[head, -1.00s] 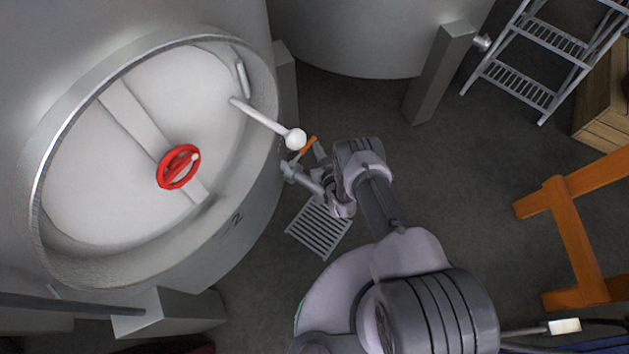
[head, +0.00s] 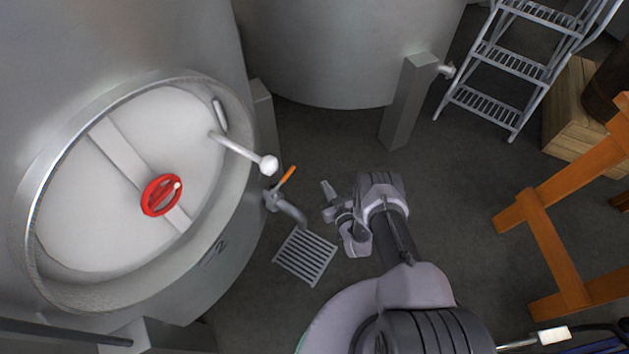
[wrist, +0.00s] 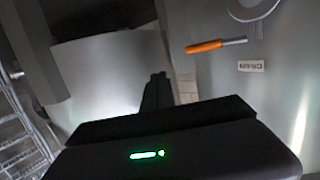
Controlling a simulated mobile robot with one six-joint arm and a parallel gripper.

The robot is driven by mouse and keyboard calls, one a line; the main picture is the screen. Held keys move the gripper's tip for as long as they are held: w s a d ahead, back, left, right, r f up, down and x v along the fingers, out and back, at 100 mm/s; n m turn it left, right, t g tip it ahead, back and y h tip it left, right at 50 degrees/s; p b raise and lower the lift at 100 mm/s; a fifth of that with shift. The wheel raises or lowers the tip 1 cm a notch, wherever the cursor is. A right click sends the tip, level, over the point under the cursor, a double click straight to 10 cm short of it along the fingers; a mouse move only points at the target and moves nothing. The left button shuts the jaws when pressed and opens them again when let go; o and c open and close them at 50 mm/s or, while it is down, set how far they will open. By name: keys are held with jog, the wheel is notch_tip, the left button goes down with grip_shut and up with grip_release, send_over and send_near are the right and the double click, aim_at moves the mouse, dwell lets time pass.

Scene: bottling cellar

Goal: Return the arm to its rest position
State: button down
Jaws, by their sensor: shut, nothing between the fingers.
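My gripper (head: 328,190) is to the right of the tank's tap (head: 277,201), apart from it, above the dark floor. Its fingers are together with nothing between them; they also show in the wrist view (wrist: 157,88). My arm reaches up from the bottom of the head view and is bent at the wrist. The tap's orange handle (head: 287,180) sticks up and to the right in the head view. In the wrist view the orange handle (wrist: 205,47) lies to the right of the fingers, in front of the grey tank.
A large tank has a round door (head: 120,185) with a red handwheel (head: 161,195) and a white-knobbed lever (head: 268,165). A floor grate (head: 305,256) lies below the tap. A grey post (head: 407,102), a stepladder (head: 500,62), a wooden crate (head: 565,118) and an orange frame (head: 548,213) stand right.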

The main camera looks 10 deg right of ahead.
jog(key=shift+s+d, duration=0.4)
jog(key=w+d+r+m+g+h, duration=0.1)
jog(key=w+d+r, duration=0.1)
jog(key=w+r, duration=0.5)
jog(key=w+d+r+m+h, duration=0.1)
jog(key=w+d+r+h, duration=0.15)
jog(key=r, duration=0.85)
jog(key=w+d+r+m+g+h, duration=0.1)
jog(key=w+d+r+m, duration=0.1)
jog(key=w+r, duration=0.6)
jog(key=s+r+m+g, duration=0.1)
jog(key=s+r, duration=0.3)
jog(key=r, duration=0.4)
jog(key=s+r+g, duration=0.1)
jog(key=s+r, duration=0.3)
jog(key=r, duration=0.5)
jog(key=s+a+r+m+g, duration=0.1)
jog(key=s+a+r+g, duration=0.1)
jog(key=s+r, duration=0.65)
jog(key=s+a+r+m+g, duration=0.15)
jog(key=s+r, duration=0.25)
jog(key=s, duration=0.9)
jog(key=s+a+g+y, duration=0.1)
jog(key=s+a, duration=0.1)
jog(key=s, duration=0.7)
jog(key=s+a+g+y, duration=0.1)
jog(key=s+a, duration=0.1)
jog(key=s, duration=0.8)
jog(key=shift+a, duration=0.3)
